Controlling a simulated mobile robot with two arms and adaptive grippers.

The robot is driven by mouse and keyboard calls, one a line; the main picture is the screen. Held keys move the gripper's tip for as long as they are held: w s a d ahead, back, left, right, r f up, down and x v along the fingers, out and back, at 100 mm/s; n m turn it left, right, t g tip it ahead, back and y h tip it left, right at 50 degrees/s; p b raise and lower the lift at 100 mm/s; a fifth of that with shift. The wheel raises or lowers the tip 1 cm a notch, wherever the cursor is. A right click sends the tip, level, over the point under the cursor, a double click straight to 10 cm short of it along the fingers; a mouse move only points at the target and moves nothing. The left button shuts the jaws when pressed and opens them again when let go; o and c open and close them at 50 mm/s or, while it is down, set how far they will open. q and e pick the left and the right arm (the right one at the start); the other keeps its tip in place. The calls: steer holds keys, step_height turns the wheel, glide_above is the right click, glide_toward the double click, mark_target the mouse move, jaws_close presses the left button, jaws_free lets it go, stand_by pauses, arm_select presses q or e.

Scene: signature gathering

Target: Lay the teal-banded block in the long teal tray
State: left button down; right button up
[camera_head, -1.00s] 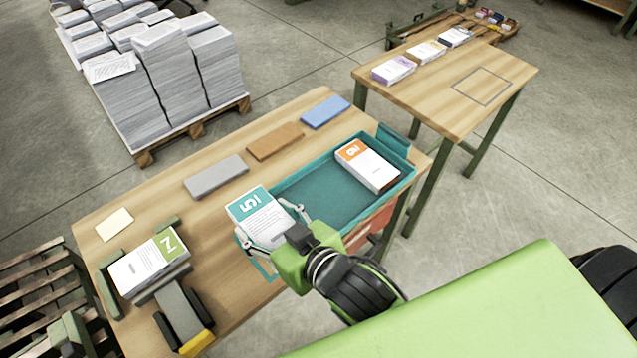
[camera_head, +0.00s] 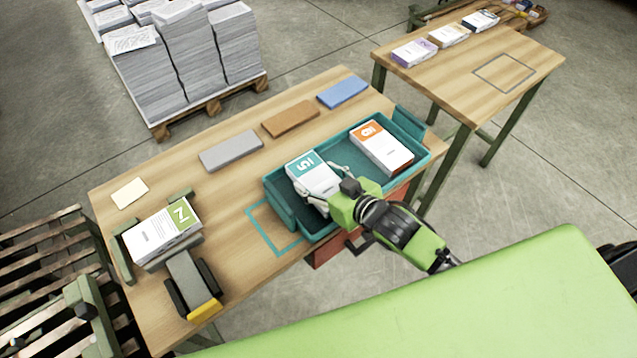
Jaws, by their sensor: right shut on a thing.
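The teal-banded block (camera_head: 311,171), white with a teal end marked with a number, is over the left part of the long teal tray (camera_head: 346,147). My right gripper (camera_head: 322,190) is shut on its near side. I cannot tell whether the block touches the tray floor. An orange-banded block (camera_head: 382,147) lies in the right part of the tray. My left gripper is not in view.
A teal outline (camera_head: 262,236) on the table is bare. A green-banded block (camera_head: 163,232) sits in a holder at the left. Grey (camera_head: 231,150), brown (camera_head: 291,118) and blue (camera_head: 343,91) slabs lie behind the tray. A second table (camera_head: 470,75) stands at the back right.

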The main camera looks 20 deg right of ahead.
steer(key=shift+a+f, duration=0.1)
steer(key=shift+f, duration=0.7)
steer(key=o, duration=1.3)
steer(key=shift+s, duration=0.1)
steer(key=v, duration=1.2)
steer(key=shift+f, duration=0.1)
